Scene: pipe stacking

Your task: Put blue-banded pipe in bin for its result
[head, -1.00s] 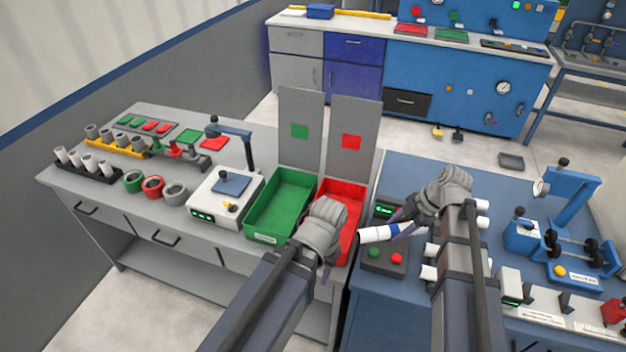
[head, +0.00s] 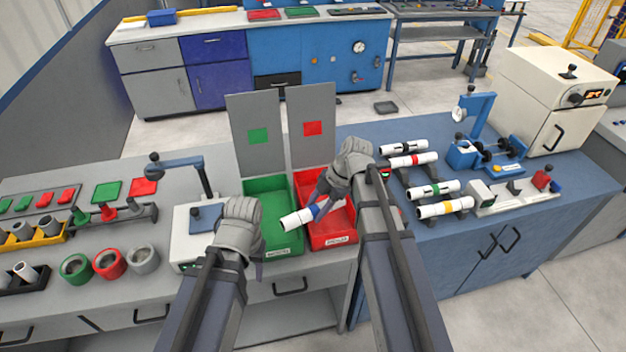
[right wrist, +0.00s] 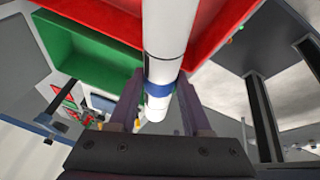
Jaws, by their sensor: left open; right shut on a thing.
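The white blue-banded pipe (head: 297,219) is held tilted by my right gripper (head: 322,203), shut around it near the blue band. It is over the front of the bins, its white end above the right side of the green bin (head: 283,243) and its banded part by the red bin (head: 330,240). In the right wrist view the pipe (right wrist: 166,35) runs between the fingers (right wrist: 155,110), with the red bin (right wrist: 222,30) and green bin (right wrist: 85,45) beyond. My left gripper (head: 250,250) is open and empty, left of the green bin; its fingers are mostly hidden.
Upright grey panels with a green square (head: 258,136) and a red square (head: 309,128) stand behind the bins. A white tester with a blue arm (head: 190,225) stands left. Several banded pipes lie on racks (head: 440,208) on the blue bench at right.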

